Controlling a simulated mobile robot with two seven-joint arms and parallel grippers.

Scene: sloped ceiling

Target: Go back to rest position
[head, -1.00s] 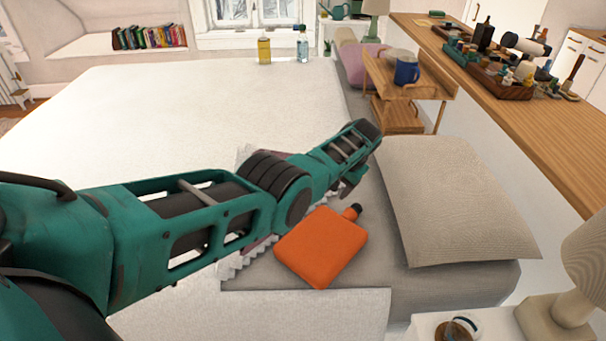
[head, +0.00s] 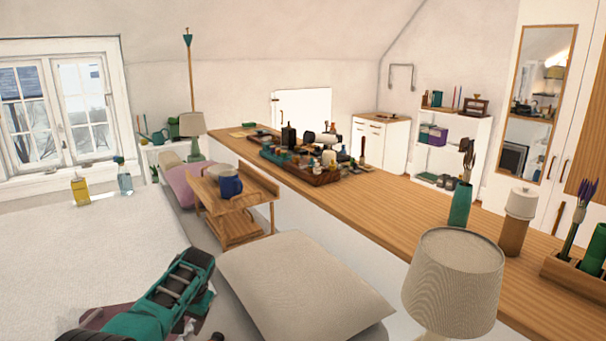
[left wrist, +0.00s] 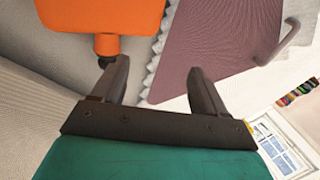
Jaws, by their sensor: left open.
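My left arm with its gripper shows at the bottom left of the head view, above the bed; the fingers are hard to make out there. In the left wrist view the left gripper (left wrist: 158,70) has its two dark fingers apart with nothing between them. An orange flat bottle (left wrist: 100,15) lies on the bed just beyond the left-hand finger, its neck pointing toward the gripper. It is apart from the jaws as far as I can tell. My right gripper is in neither view.
A mauve cloth with a scalloped white edge (left wrist: 215,50) lies beside the bottle. In the head view, a grey pillow (head: 300,285), a lamp (head: 455,280), a wooden stand (head: 235,205) with a blue mug (head: 230,185) and a long wooden counter (head: 400,205) stand to the right.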

